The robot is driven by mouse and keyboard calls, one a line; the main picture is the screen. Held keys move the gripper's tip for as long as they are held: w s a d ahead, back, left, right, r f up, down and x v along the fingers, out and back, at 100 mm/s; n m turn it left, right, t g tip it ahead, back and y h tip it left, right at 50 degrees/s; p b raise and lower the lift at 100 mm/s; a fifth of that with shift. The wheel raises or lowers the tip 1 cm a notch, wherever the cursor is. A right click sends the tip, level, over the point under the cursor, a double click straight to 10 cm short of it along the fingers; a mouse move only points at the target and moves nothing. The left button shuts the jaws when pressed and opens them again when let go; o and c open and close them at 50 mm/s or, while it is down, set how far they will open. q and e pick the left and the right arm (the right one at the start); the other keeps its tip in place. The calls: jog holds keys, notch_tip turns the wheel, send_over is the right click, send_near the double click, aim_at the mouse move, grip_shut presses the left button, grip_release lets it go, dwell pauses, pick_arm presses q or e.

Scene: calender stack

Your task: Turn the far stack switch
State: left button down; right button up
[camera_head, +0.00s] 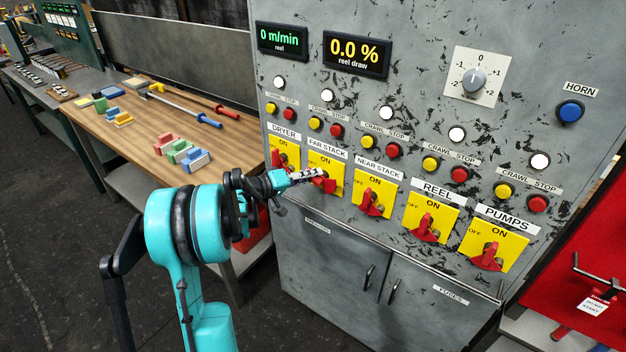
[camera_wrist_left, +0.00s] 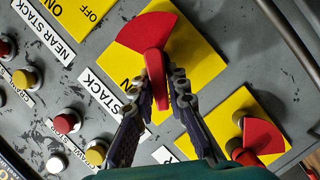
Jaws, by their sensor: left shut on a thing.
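The far stack switch (camera_head: 333,166) is a yellow plate with a red handle on the grey cabinet, between the dryer and near stack switches. In the left wrist view its red handle (camera_wrist_left: 154,68) has a wide fan-shaped end and a narrow grip. My left gripper (camera_head: 318,174) is at this switch, and in the left wrist view its two fingers (camera_wrist_left: 165,95) are shut on the narrow part of the handle, one on each side. The gripper hides part of the switch in the head view. My right gripper is not in view.
The dryer switch (camera_head: 283,152) and near stack switch (camera_head: 374,194) sit close on either side. Rows of round buttons are above. The reel switch (camera_head: 431,219) and pumps switch (camera_head: 494,248) are further right. A wooden bench (camera_head: 150,133) with blocks and tools stands at left.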

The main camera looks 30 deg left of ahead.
pick_arm(q)
jog(key=n+b, duration=0.1)
jog(key=f+n+t+h+b, duration=0.1)
jog(key=n, duration=0.1)
jog(key=shift+a+f, duration=0.1)
jog(key=shift+a, duration=0.1)
jog(key=shift+f+n+t+h+b, duration=0.1)
jog(key=shift+n+t+h+b, duration=0.3)
jog(key=shift+n+b, duration=0.6)
jog(key=shift+n, duration=0.3)
jog(key=c, duration=1.5)
grip_release()
jog(key=v, duration=1.2)
